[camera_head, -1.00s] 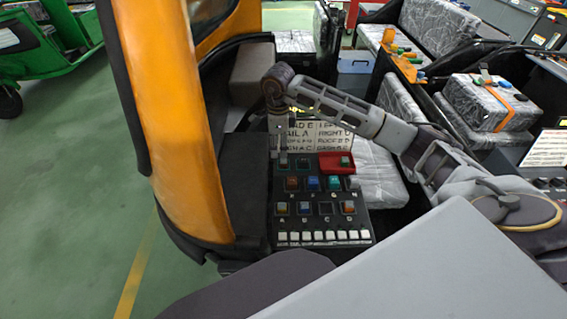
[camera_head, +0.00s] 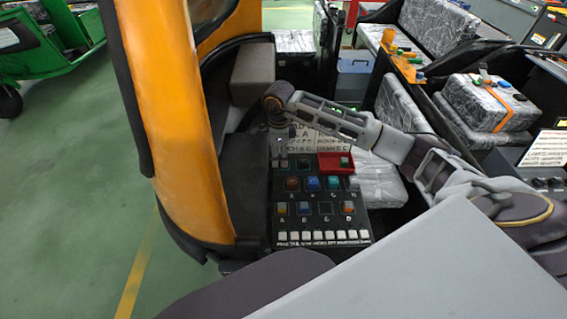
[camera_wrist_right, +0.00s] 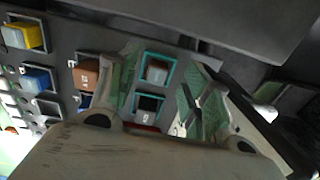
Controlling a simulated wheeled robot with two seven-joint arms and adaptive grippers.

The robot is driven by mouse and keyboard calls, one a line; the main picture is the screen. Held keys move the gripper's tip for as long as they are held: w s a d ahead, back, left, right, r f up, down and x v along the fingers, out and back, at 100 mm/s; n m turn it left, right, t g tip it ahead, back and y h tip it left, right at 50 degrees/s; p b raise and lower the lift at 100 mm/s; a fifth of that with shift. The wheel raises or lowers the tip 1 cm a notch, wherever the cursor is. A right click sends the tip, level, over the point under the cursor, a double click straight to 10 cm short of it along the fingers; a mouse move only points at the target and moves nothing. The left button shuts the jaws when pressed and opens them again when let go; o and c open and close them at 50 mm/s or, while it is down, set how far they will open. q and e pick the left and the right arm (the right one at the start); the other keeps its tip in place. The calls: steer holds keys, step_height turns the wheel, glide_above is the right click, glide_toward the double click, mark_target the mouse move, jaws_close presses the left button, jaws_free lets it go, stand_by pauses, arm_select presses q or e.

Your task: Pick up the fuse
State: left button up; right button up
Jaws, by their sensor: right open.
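The fuses are small coloured blocks in a black panel (camera_head: 325,222) in the head view. My right gripper (camera_head: 281,162) is over the panel's upper left part. In the right wrist view its two fingers (camera_wrist_right: 165,92) are apart. A grey-teal fuse (camera_wrist_right: 157,72) in a cyan frame shows between them, above a dark cyan-framed slot (camera_wrist_right: 148,104). Contact with the fuse cannot be told. My left gripper is out of view.
A row of white switches lines the panel's lower edge (camera_head: 322,236). A lettered sign (camera_head: 326,143) stands behind the panel. An orange vehicle pillar (camera_head: 180,120) is close on the left. Wrapped seats (camera_head: 378,172) lie to the right. Green floor (camera_head: 70,200) is open at far left.

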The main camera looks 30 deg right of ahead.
steer(key=shift+f, duration=1.35)
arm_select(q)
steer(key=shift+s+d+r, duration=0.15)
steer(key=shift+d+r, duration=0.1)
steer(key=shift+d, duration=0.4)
arm_select(e)
steer(key=c, duration=0.8)
